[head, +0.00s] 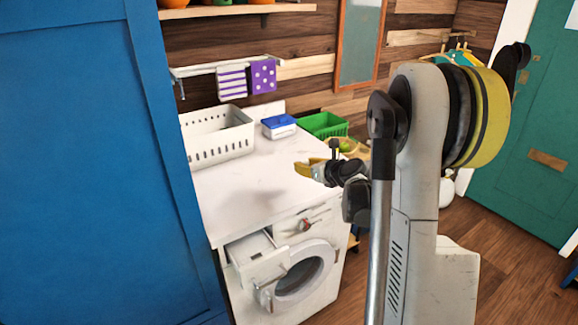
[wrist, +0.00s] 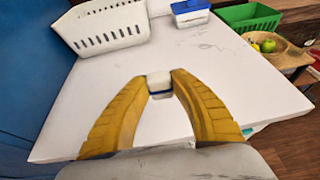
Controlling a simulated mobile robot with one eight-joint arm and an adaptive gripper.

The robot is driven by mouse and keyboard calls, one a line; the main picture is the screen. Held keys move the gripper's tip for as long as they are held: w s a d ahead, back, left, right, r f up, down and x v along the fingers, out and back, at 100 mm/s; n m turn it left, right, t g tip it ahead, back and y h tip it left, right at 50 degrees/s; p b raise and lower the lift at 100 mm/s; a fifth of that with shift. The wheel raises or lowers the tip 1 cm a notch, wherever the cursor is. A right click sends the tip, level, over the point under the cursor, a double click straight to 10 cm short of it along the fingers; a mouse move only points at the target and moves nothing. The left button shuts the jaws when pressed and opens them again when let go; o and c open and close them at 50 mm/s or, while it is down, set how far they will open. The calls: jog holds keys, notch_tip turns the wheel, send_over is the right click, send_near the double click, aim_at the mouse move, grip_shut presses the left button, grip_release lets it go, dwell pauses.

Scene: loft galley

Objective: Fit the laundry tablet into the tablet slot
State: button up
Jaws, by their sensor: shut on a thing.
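My gripper (wrist: 160,86) has its yellow fingers shut on the laundry tablet (wrist: 160,82), a small white block with a blue layer. It holds the tablet above the white counter; in the head view the gripper (head: 300,169) is over the counter's right part, and I cannot make out the tablet there. The washing machine's detergent drawer (head: 256,257) stands pulled out at the front, below and left of the gripper. The tablet slot inside the drawer is too small to make out. The drawer is not in the wrist view.
A white perforated basket (head: 217,138), a blue-lidded box (head: 279,126) and a green crate (head: 323,125) stand along the counter's back. A wooden bowl of fruit (wrist: 273,50) is at the right. A tall blue cabinet (head: 90,170) borders the left. The counter's middle (head: 245,190) is clear.

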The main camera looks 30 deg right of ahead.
jog(key=shift+s+d+r, duration=0.45)
jog(key=shift+s, duration=0.15)
jog(key=s+a+r+n+y, duration=0.1)
jog(key=s+a, duration=0.2)
jog(key=a, duration=0.6)
jog(key=s+a+r+n+y, duration=0.1)
jog(key=s+a, duration=0.2)
jog(key=a, duration=0.7)
jog(key=s+a+r+n+y, duration=0.1)
jog(key=s+a+y, duration=0.1)
jog(key=a, duration=0.8)
jog(key=shift+s+r+n+g, duration=0.2)
jog(key=shift+s+n+g, duration=0.15)
jog(key=shift+s, duration=0.25)
